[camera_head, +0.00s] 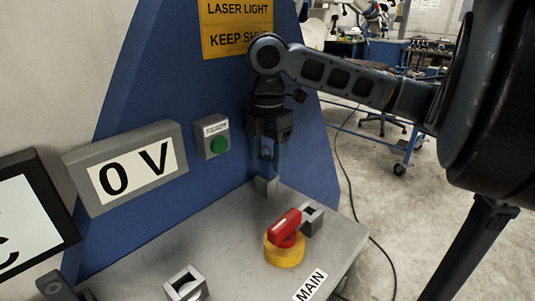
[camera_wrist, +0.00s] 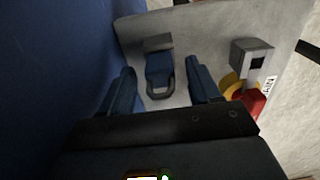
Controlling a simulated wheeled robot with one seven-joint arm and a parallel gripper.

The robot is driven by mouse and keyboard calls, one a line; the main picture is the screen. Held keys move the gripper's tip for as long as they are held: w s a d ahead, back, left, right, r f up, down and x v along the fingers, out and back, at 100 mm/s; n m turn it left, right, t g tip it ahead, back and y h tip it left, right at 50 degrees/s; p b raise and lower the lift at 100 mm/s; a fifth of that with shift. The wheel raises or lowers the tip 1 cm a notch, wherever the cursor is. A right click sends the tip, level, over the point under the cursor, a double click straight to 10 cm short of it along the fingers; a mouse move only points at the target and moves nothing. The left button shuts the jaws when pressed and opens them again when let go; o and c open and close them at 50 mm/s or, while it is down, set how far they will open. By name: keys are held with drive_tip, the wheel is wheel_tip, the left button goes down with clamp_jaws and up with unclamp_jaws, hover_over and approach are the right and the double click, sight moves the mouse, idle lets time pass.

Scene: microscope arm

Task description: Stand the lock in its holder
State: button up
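The lock (camera_wrist: 159,70) is a blue padlock with a grey shackle. In the wrist view it shows between my two fingers, its shackle toward the camera and its blue body against a grey block holder (camera_wrist: 158,43). It looks upright in that block; how deep it sits is hidden. My gripper (camera_wrist: 160,64) is open around the lock, with a visible gap on each side. In the head view my gripper (camera_head: 268,160) points straight down above the grey block (camera_head: 265,186), and the fingers mostly hide the lock.
A red switch (camera_head: 286,226) on a yellow base stands beside another grey block with a square hole (camera_head: 313,218). A further hollow block (camera_head: 185,284) is at the front. A blue panel (camera_head: 225,90) with a green button (camera_head: 219,144) rises close behind.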

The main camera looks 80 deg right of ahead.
wheel_tip(320, 180, up, 8)
drive_tip(key=shift+f, duration=0.1)
idle(0.6)
idle(0.4)
